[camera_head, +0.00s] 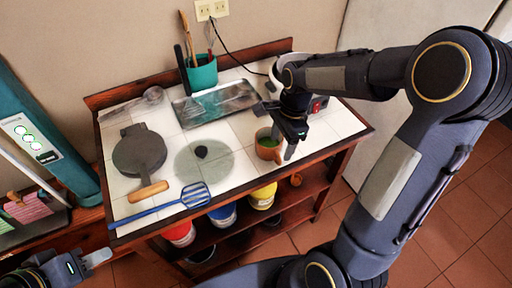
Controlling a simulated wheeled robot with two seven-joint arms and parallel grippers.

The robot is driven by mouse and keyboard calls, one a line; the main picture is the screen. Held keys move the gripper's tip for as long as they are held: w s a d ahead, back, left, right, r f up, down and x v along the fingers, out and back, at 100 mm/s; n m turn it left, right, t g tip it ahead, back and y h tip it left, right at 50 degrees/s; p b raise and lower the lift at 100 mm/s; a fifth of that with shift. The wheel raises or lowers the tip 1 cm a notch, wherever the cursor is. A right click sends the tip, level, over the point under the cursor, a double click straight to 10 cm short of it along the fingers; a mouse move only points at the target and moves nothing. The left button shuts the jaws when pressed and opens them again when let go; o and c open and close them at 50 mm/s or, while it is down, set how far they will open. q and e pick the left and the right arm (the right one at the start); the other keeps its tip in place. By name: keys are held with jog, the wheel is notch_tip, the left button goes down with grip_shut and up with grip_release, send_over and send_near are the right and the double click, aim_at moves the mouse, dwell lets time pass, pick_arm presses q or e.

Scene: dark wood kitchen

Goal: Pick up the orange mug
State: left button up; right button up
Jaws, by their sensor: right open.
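The orange mug (266,153) stands upright on the white-tiled tabletop near its front edge, with green showing inside it. Its handle points down toward the front edge. My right gripper (284,143) is open, pointing down just right of the mug and over its right rim. One finger overlaps the mug's right side in the picture, and I cannot tell if they touch. My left gripper (98,258) is at the bottom left, off the table and far from the mug. Its jaw opening is not clear.
Left of the mug are a round glass lid (215,168), a blue spatula (165,207) and a dark pan (139,152). Behind are a metal tray (225,103) and a teal utensil holder (203,76).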

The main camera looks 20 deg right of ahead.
aim_at(279, 154)
jog(key=f, duration=0.4)
jog(key=f+p, duration=0.1)
jog(key=f, duration=0.2)
jog(key=shift+a, duration=0.4)
jog(key=shift+s+r, duration=0.1)
jog(key=c, duration=1.2)
jog(key=shift+r, duration=0.2)
